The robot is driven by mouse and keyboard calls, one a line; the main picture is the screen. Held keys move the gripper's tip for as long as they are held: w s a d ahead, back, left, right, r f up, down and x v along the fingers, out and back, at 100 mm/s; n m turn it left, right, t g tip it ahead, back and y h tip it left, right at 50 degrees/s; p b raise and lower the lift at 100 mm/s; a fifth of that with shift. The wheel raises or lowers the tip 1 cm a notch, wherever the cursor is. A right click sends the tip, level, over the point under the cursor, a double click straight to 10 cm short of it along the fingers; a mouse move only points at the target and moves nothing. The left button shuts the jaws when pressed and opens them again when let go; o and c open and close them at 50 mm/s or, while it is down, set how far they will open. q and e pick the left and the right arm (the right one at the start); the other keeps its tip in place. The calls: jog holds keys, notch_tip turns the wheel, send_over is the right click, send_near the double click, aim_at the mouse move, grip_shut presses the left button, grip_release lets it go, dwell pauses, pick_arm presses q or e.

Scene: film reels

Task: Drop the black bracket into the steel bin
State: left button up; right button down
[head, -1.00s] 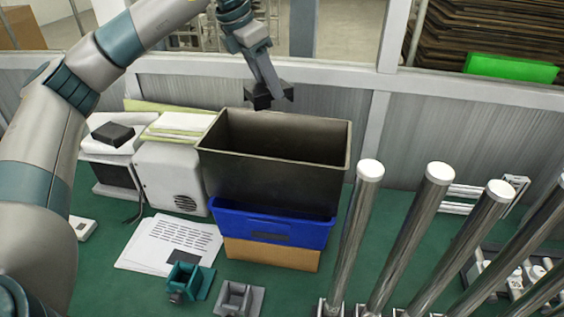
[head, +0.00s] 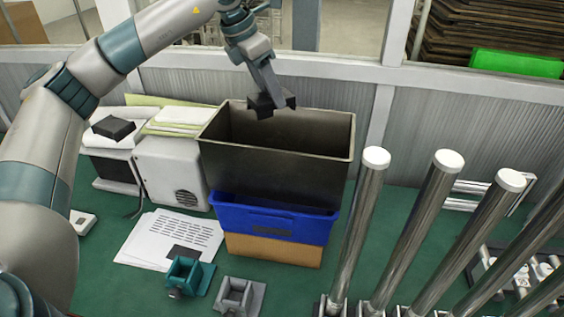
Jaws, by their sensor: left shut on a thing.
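The steel bin (head: 277,170) is a dark metal open-topped box standing on top of a blue bin in the middle of the head view. My left gripper (head: 268,92) comes in from the left and points down. It is shut on the black bracket (head: 262,105), a small dark block. The bracket shows over the back left part of the bin's opening, near the rear rim. How high it is above the rim is hard to tell. The inside floor of the bin is hidden. My right gripper does not show.
Under the steel bin are a blue bin (head: 275,222) and a cardboard box (head: 272,249). A white device (head: 172,178) stands to the left. Tall metal posts (head: 361,225) stand to the right. Teal (head: 187,276) and grey (head: 238,296) brackets lie in front.

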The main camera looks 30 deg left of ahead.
pick_arm(q)
jog(key=shift+f, duration=0.65)
jog(key=o, duration=1.3)
jog(key=shift+o, duration=0.2)
jog(key=shift+s+a+r+b, duration=0.1)
jog(key=shift+r+b, duration=0.35)
jog(key=b+v, duration=0.4)
jog(key=v, duration=1.2)
jog(key=shift+r, duration=0.25)
jog(key=shift+s, duration=0.1)
